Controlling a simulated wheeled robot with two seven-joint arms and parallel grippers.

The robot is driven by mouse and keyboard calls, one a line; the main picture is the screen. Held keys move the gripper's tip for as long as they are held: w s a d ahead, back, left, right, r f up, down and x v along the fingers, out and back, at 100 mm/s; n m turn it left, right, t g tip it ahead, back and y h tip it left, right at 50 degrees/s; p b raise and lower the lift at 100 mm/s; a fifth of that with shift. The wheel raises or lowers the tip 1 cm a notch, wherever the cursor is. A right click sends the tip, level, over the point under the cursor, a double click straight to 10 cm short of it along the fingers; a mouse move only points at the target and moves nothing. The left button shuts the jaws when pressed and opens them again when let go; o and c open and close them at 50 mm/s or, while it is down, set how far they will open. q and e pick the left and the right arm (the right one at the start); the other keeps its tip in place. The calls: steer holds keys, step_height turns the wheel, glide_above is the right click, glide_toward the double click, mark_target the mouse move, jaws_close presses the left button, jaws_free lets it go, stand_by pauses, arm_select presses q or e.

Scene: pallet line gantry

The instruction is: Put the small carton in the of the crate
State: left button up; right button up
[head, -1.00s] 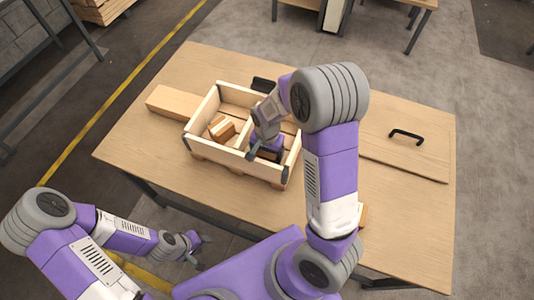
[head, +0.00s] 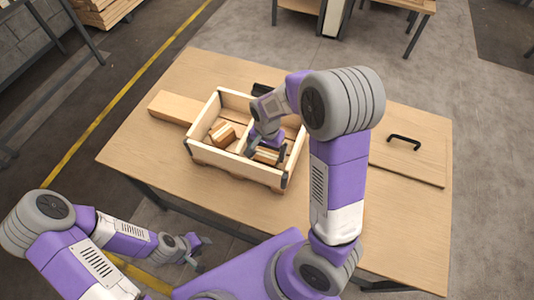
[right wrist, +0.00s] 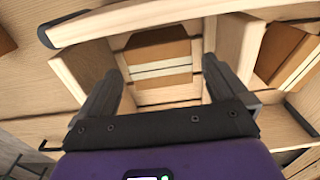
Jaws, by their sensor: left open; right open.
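The wooden crate (head: 230,166) stands on the table, split by a divider. One brown carton with a pale band (head: 222,134) sits tilted in its left compartment. Another banded carton (head: 265,156) lies in the right compartment; I cannot tell for sure which is the small one. My right gripper (head: 268,150) is open over this second carton. In the right wrist view that carton (right wrist: 160,66) shows beyond and between the spread fingers, with no grip on it. My left gripper (head: 200,251) is open and empty, off the table's front edge.
A wooden block (head: 174,107) lies left of the crate. A board (head: 408,160) with a black handle (head: 404,140) lies on the table at right. A dark object (head: 264,90) is behind the crate. The table's front left (head: 140,150) is clear.

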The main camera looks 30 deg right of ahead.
mark_target(267, 155)
step_height(267, 155, up, 7)
steer(key=shift+f+p, duration=0.1)
steer(key=shift+p, duration=0.9)
